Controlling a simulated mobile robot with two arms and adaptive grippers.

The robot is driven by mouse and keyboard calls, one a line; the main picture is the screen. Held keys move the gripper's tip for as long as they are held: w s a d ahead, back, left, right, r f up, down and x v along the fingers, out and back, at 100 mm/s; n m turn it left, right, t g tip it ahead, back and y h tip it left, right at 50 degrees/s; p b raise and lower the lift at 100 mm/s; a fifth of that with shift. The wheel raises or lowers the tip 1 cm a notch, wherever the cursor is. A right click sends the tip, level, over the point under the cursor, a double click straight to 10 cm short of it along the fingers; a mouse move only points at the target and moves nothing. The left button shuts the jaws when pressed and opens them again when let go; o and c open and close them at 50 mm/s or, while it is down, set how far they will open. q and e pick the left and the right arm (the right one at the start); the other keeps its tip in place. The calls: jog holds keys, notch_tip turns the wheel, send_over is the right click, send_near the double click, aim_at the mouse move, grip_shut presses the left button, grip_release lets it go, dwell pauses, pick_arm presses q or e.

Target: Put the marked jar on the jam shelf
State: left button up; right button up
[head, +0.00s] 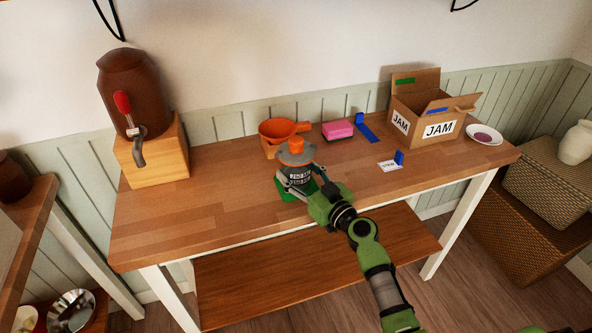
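A dark jar (299,176) with a pale printed label stands upright toward the front middle of the wooden table. A wide grey disc-like piece and an orange top (296,145) sit over it. A green patch (287,194) shows at its foot. My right gripper (302,180) reaches in from the front right, with its fingers on both sides of the jar. I cannot tell whether they press on it. A bare wooden shelf (300,262) runs under the table; no jam label shows on it. My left gripper is not in view.
An open cardboard box (425,123) marked JAM stands at the back right, beside a plate (484,134). A brown dispenser (130,95) stands left. The table's left front is clear.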

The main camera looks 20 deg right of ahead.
jog(key=shift+r, duration=0.35)
jog(key=shift+r+p, duration=0.35)
jog(key=shift+r, duration=0.1)
dwell(0.9)
